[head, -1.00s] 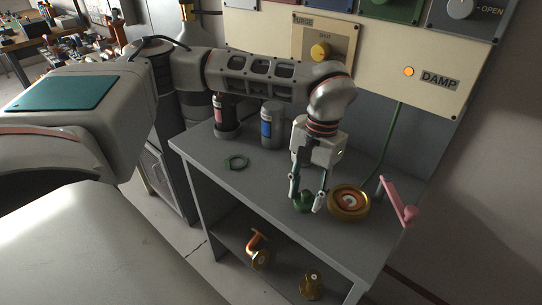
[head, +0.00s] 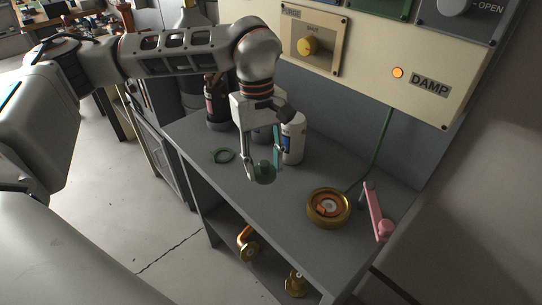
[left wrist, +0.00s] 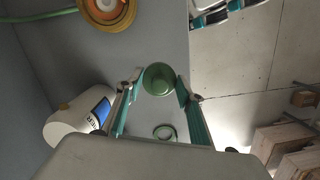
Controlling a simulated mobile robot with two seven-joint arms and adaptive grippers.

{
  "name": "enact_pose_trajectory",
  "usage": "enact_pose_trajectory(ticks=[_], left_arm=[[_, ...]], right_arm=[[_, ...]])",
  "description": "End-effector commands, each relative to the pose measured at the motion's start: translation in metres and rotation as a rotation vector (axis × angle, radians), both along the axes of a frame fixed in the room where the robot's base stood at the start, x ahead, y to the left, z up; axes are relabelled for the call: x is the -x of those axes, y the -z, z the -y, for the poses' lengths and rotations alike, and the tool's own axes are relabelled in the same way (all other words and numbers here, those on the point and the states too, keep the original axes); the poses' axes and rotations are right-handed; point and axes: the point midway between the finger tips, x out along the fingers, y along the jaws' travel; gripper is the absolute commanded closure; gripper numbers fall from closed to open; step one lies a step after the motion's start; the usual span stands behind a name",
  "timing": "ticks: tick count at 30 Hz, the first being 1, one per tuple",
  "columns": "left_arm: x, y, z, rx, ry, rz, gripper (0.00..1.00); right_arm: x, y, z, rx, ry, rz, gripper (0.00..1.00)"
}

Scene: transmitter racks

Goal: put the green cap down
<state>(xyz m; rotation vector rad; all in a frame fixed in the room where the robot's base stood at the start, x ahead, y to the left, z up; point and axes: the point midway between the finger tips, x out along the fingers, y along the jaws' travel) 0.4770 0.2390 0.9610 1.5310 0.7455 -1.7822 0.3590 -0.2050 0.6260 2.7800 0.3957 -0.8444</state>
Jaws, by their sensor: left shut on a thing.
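The green cap (head: 264,174) is pinched between the two fingers of my left gripper (head: 262,167). The gripper points down over the grey bench (head: 285,205), and the cap appears a little above its top; the exact gap is hard to tell. In the left wrist view the cap (left wrist: 160,79) sits between both fingertips (left wrist: 160,86), its round face showing. A flat green ring (head: 222,156) lies on the bench left of the cap; it also shows in the left wrist view (left wrist: 165,132).
A brass round fitting (head: 328,208) and a pink lever (head: 376,212) are at the bench's right. A white blue-labelled canister (head: 293,140) and a dark canister (head: 215,108) stand behind. Brass parts (head: 247,243) are on the lower shelf. The bench between cap and fitting is clear.

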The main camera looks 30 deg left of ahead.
Motion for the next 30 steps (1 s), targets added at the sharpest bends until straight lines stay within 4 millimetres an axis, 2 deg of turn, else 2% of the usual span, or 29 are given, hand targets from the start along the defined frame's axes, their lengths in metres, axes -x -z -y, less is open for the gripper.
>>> enact_pose_trajectory(ticks=[3,20,30], left_arm=[[0.000,-0.015,0.002,0.002,-0.238,0.005,0.88],[0.004,-0.073,0.008,0.002,-1.373,0.004,0.88],[0.008,-0.110,0.011,0.004,-2.102,0.004,0.88]], right_arm=[[0.002,-0.003,-0.001,-0.002,0.000,-0.003,1.00],[0.000,-0.016,-0.002,-0.006,0.001,0.002,1.00],[-0.001,-0.024,-0.002,-0.008,0.001,0.005,1.00]])
